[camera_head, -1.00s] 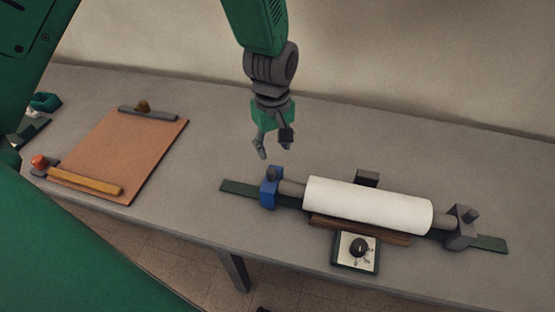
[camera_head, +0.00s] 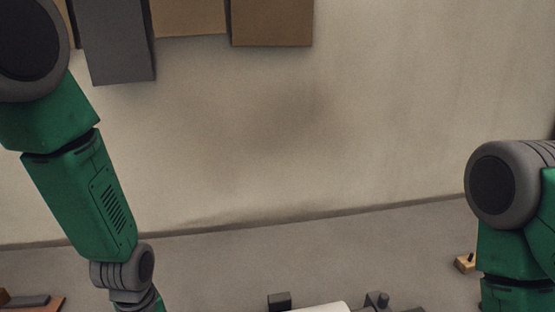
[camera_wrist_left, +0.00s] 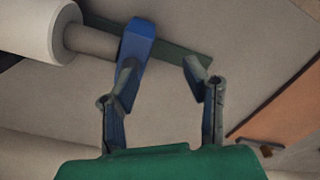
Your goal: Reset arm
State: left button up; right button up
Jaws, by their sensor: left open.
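My left gripper (camera_wrist_left: 160,78) is open and empty in the left wrist view, its two fingers spread apart. A blue support block (camera_wrist_left: 137,38) shows beyond the left finger; I cannot tell whether they touch. The block holds the grey shaft of a white roller (camera_wrist_left: 32,28), on a dark green base strip (camera_wrist_left: 185,62). In the head view my left arm comes down on the left, and its gripper is below the frame. My right arm shows at the right edge, with its gripper out of view. Only the top of the white roller (camera_head: 325,308) shows there.
The grey table (camera_head: 225,268) meets a pale wall (camera_head: 350,120). Grey and brown panels (camera_head: 270,22) hang at the top left. A small wooden piece (camera_head: 465,264) lies near my right arm. An orange-brown board (camera_wrist_left: 285,103) lies at the right of the left wrist view.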

pick_arm(q)
jog(key=s+a+f+m, duration=0.1)
jog(key=s+f, duration=0.2)
jog(key=s, duration=0.1)
jog(key=s+a+f+m, duration=0.1)
jog(key=s+f+m, duration=0.1)
jog(key=s+f, duration=0.1)
jog(key=s+a+f+m, duration=0.1)
jog(key=s+f+m, duration=0.1)
jog(key=s, duration=0.3)
jog(key=shift+s+a+f, duration=0.15)
jog(key=shift+f, duration=0.3)
jog(key=shift+s+a+f, duration=0.15)
jog(key=shift+f, duration=0.25)
jog(key=s+f+m, duration=0.2)
jog(key=s+m, duration=0.1)
jog(key=s, duration=0.6)
notch_tip(320, 180, down, 10)
jog(key=w+m+b, duration=0.1)
jog(key=w+b, duration=0.1)
jog(key=b, duration=0.8)
jog(key=shift+d+r+m+t, duration=0.2)
jog(key=shift+d+m+t, duration=0.1)
jog(key=shift+d+m, duration=0.1)
pick_arm(e)
notch_tip(320, 180, down, 10)
jog(key=shift+a, duration=0.3)
